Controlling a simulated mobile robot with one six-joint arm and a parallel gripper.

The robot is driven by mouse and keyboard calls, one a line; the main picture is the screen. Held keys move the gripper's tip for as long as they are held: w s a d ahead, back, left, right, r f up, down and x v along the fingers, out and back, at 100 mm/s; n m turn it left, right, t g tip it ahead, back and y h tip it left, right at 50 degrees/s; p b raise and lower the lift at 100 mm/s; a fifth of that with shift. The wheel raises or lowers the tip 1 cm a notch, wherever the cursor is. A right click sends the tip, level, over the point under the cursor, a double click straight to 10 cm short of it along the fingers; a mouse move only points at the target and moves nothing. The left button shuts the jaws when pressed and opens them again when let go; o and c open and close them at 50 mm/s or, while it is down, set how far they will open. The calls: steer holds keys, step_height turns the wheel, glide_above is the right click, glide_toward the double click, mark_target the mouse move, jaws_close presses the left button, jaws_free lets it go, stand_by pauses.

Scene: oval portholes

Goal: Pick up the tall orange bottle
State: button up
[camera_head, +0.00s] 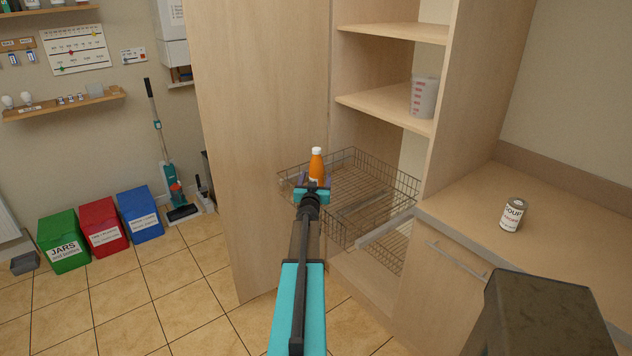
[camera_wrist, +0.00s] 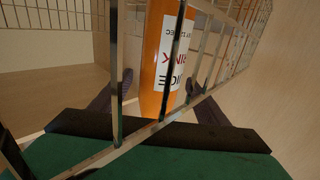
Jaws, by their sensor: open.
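The tall orange bottle (camera_head: 316,163) has a white cap and stands upright at the left end of the pull-out wire basket (camera_head: 385,208). In the wrist view the bottle (camera_wrist: 157,75) fills the upper middle, with a white printed label partly seen. My gripper (camera_head: 314,184) is open just on the near side of the bottle and hides its lower part in the head view. In the wrist view the gripper's dark fingers (camera_wrist: 158,88) are spread to the left and right of the bottle. Basket wires cross the wrist view over the bottle and gripper. I cannot tell whether the fingers touch the bottle.
The tall cabinet door (camera_head: 255,130) stands left of the basket. A soup can (camera_head: 513,214) stands on the counter (camera_head: 570,240) at right. Green, red and blue bins (camera_head: 103,229) stand at left. The tiled floor is mostly clear.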

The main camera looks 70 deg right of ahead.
stand_by(0.4)
steer(key=c, duration=1.7)
steer(key=shift+c, duration=0.2)
steer(key=shift+r, duration=0.15)
